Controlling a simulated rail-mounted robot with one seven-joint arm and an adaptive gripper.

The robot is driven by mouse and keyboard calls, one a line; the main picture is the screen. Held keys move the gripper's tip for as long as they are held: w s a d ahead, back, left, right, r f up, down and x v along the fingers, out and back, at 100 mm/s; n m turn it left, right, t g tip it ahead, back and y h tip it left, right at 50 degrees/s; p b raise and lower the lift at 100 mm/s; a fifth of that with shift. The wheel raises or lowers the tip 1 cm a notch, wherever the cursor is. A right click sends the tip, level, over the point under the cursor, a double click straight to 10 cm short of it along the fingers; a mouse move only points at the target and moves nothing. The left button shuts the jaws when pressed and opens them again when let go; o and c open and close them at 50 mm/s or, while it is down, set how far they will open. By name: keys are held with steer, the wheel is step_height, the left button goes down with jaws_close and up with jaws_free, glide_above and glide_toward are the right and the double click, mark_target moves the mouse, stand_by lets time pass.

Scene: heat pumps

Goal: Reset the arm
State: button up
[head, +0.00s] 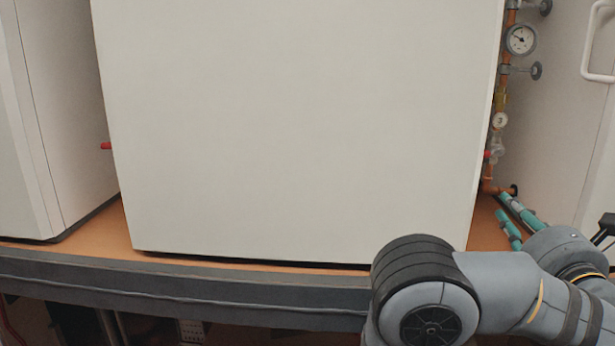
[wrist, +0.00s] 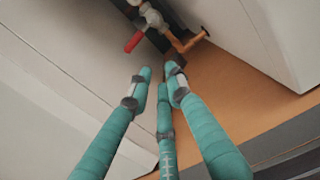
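My gripper (wrist: 159,72) has long teal fingers with grey joints. In the wrist view the fingers reach up from the bottom edge and their tips stand close together with a small gap, with nothing held between them. In the head view the gripper (head: 513,222) shows at the lower right, low over the orange-brown surface, right of the large white cabinet. My grey arm (head: 505,290) crosses the lower right corner and hides part of the cabinet's corner and the platform edge.
A large white cabinet (head: 300,120) fills the middle, on an orange-brown platform (head: 90,240) with a dark front edge. Copper pipes with gauges (head: 521,40) run down its right side. A red-handled valve (wrist: 134,42) is ahead of the fingertips. Other white cabinets stand left (head: 65,110) and right (head: 570,130).

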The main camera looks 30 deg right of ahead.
steer(key=shift+w+a, duration=0.25)
steer(key=shift+a, duration=0.1)
steer(key=shift+d, duration=0.1)
